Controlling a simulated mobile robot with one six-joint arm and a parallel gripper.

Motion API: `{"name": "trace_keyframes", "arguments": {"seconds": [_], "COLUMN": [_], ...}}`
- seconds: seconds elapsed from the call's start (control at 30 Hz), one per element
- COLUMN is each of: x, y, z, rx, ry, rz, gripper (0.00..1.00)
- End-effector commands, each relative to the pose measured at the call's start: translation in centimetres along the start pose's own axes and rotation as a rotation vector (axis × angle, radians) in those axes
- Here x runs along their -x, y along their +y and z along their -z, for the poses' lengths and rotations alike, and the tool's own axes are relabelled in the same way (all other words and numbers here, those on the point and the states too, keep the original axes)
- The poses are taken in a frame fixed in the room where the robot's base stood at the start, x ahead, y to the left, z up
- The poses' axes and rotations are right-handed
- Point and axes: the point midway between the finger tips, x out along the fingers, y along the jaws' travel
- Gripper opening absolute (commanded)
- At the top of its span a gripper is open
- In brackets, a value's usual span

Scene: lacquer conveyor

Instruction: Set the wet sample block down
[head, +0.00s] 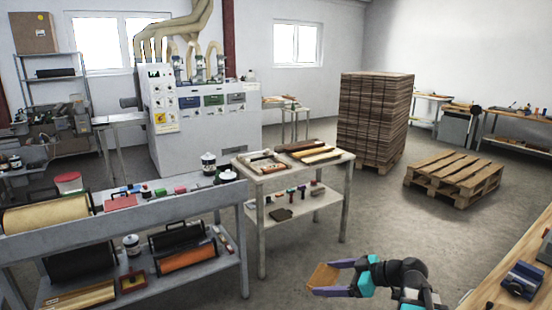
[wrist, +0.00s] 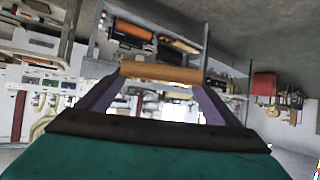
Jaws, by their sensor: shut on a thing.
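My gripper (head: 335,277) is in the lower middle of the head view, shut on a flat orange-brown block, the sample block (head: 322,276). The block is held in the air above the floor, in front of and to the right of the small table (head: 293,170). In the wrist view the block (wrist: 160,73) spans the gap between the two purple fingers, seen edge-on. Whether its surface is wet cannot be told.
The small table carries trays and wooden strips on top, with small items on its lower shelf. A grey rack (head: 120,218) with rollers stands at left. A workbench (head: 522,262) edges the right side. A pallet (head: 455,178) lies on open floor behind.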

Motion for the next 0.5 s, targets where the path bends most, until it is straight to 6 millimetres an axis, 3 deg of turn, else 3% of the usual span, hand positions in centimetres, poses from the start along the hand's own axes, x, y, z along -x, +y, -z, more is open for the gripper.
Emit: {"name": "trace_keyframes", "arguments": {"seconds": [0.5], "x": [0.4], "y": [0.7], "z": [0.0], "rx": [-0.056], "ry": [0.006], "rz": [-0.076], "gripper": [0.61]}}
